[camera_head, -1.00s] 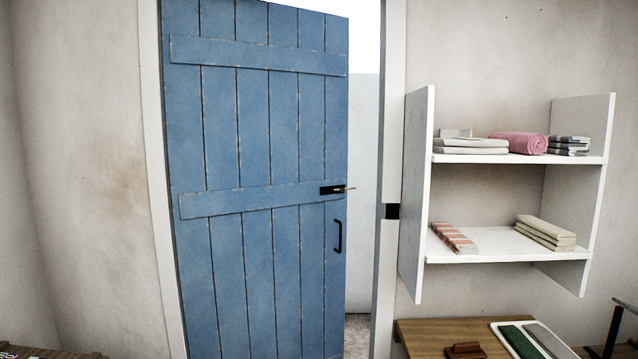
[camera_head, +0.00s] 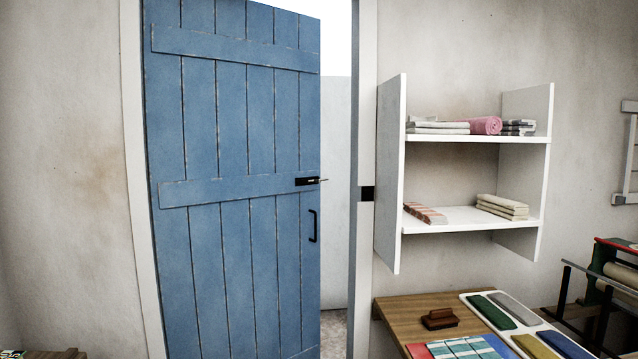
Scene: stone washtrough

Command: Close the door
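The blue plank door (camera_head: 230,130) stands ajar at the left of the head view. A gap shows between its right edge and the white door frame (camera_head: 366,290). A black latch (camera_head: 308,181) and a black pull handle (camera_head: 314,226) sit near its right edge. A dark catch plate (camera_head: 366,193) is on the frame. The door's lower end is cut off by the picture edge. Neither of my grippers is in view.
A white wall shelf (camera_head: 470,137) with folded cloths hangs right of the door. Below it, a wooden table (camera_head: 392,305) carries a brown block (camera_head: 439,318) and a tray of coloured pieces (camera_head: 473,297). A dark-framed machine with rollers (camera_head: 612,275) stands at the right.

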